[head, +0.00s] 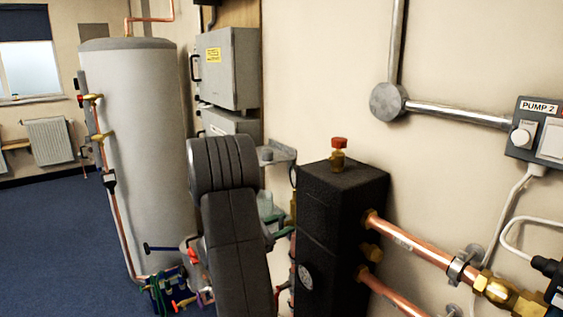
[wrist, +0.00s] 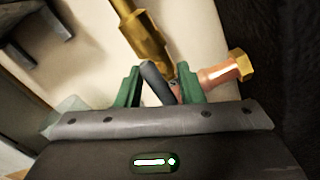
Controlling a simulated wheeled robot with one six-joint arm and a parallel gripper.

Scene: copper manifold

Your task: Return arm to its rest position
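My gripper (wrist: 160,82) shows in the wrist view with its two green fingers apart. A grey lever-like bar (wrist: 156,82) lies tilted between them, with gaps visible beside it, so the fingers do not look closed on it. Behind it is a brass fitting (wrist: 143,33) on a pipe, and a copper stub with a brass hex end (wrist: 236,66) is at the right. Only a little green by the block's left may be my gripper.
Copper pipes (head: 410,242) leave the block to the right. A red-capped brass valve (head: 338,152) tops it. A grey tank (head: 135,150), grey wall boxes (head: 228,68) and a small shelf (head: 270,153) stand left. Coloured tools (head: 172,295) sit low left. Blue floor is clear far left.

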